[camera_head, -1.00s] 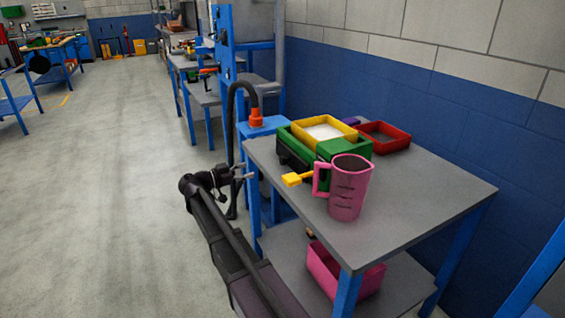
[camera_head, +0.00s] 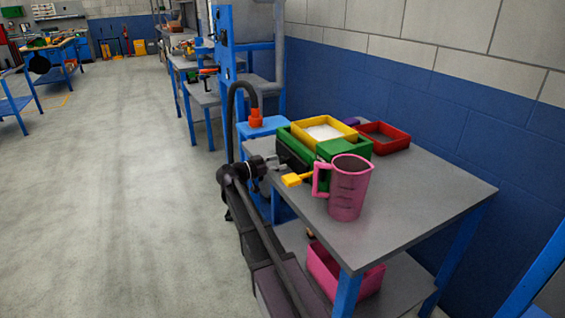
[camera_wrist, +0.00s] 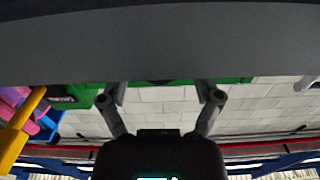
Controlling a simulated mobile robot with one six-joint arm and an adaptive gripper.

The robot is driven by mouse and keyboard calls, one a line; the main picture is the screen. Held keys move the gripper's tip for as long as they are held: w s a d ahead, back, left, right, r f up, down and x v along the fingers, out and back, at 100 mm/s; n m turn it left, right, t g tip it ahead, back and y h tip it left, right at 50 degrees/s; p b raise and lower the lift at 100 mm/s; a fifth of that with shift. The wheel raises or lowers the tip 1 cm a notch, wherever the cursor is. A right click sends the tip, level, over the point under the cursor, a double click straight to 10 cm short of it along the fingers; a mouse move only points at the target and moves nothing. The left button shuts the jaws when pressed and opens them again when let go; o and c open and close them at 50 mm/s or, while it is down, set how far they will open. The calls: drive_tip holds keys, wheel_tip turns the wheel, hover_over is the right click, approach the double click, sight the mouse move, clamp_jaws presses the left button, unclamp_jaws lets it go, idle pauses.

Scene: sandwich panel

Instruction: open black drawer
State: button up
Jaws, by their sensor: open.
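The black drawer (camera_head: 290,152) is the dark front in the green organizer (camera_head: 345,150) on the grey table. My gripper (camera_head: 276,164) is open and empty at the table's left edge, with its fingers just left of the drawer front. In the wrist view my two fingers (camera_wrist: 161,92) are spread apart with nothing between them. A broad dark grey surface fills the top of that view, with green edges beyond it; I cannot tell whether it is the drawer or the table. Contact with the drawer cannot be told.
A pink measuring jug (camera_head: 349,190) and a yellow-handled item (camera_head: 294,180) stand close right of my gripper. A yellow bin (camera_head: 325,131) and a red bin (camera_head: 384,137) are behind. A pink bin (camera_head: 340,275) is on the lower shelf. The table's front right (camera_head: 430,200) is clear.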

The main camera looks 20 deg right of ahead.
drive_tip(key=shift+d, duration=0.8)
clamp_jaws()
drive_tip(key=shift+a, duration=0.1)
